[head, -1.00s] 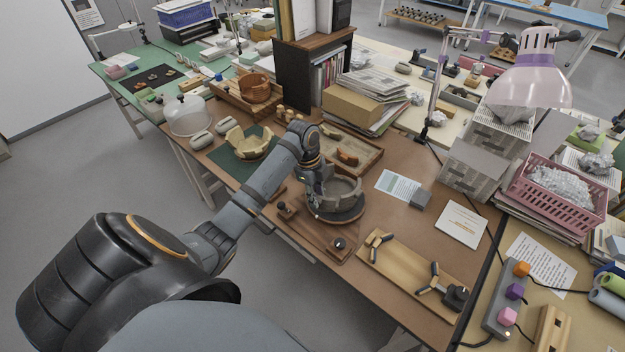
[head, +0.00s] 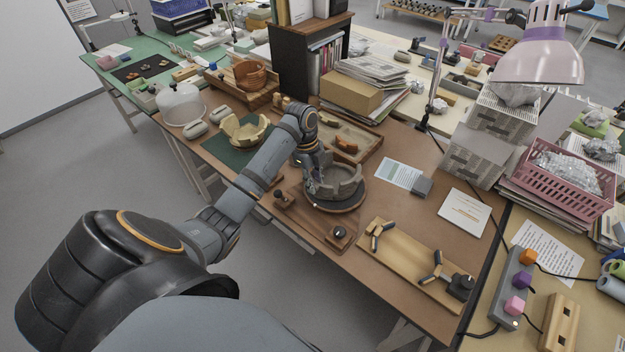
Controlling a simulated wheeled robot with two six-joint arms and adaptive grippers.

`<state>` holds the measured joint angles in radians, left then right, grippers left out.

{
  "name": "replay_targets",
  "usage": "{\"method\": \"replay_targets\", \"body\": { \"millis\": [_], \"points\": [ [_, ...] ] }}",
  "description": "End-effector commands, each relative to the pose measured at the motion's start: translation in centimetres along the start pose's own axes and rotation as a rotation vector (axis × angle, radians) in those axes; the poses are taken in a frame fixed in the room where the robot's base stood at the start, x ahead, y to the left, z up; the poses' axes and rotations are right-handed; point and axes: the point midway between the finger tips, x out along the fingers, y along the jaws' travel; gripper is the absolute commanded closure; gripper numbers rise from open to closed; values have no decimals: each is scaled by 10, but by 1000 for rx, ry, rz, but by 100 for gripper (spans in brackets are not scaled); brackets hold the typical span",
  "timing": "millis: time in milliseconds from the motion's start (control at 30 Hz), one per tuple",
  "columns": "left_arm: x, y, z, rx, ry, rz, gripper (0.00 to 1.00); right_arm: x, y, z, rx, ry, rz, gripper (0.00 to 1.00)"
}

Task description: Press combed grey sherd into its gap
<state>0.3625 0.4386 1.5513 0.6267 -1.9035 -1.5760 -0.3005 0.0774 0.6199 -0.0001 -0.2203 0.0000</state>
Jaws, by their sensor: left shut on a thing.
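The grey vessel (head: 347,184), built of sherds with an uneven rim, stands on a dark round turntable (head: 338,208) on the brown table. My left gripper (head: 314,186) points down at the left side of the vessel, shut at its wall. The combed grey sherd is in its jaws but is mostly hidden by the fingers and blends with the grey wall. I cannot tell whether the sherd sits flush in the gap. My right gripper is not in view.
A wooden base with a dark knob (head: 340,232) lies in front of the turntable. A cream bowl (head: 245,130) on a green mat and a sherd tray (head: 352,146) are behind.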

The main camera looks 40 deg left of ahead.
Motion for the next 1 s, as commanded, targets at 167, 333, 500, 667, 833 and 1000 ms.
{"method": "replay_targets", "body": {
  "millis": [167, 333, 500, 667, 833, 1000],
  "points": [
    [6, -9, 0, 0, 2, -2, 100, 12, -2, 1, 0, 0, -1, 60],
    [9, -19, 1, -1, 2, -1, 100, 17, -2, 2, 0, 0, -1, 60],
    [10, -25, 1, 0, 1, 0, 100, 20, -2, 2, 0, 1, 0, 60],
    [10, -27, 1, 0, 1, 0, 100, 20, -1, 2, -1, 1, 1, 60],
    [10, -27, 1, 0, 1, 0, 100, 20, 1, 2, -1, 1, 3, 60],
    [9, -27, 1, 0, 1, 0, 100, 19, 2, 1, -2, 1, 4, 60]
  ]
}}
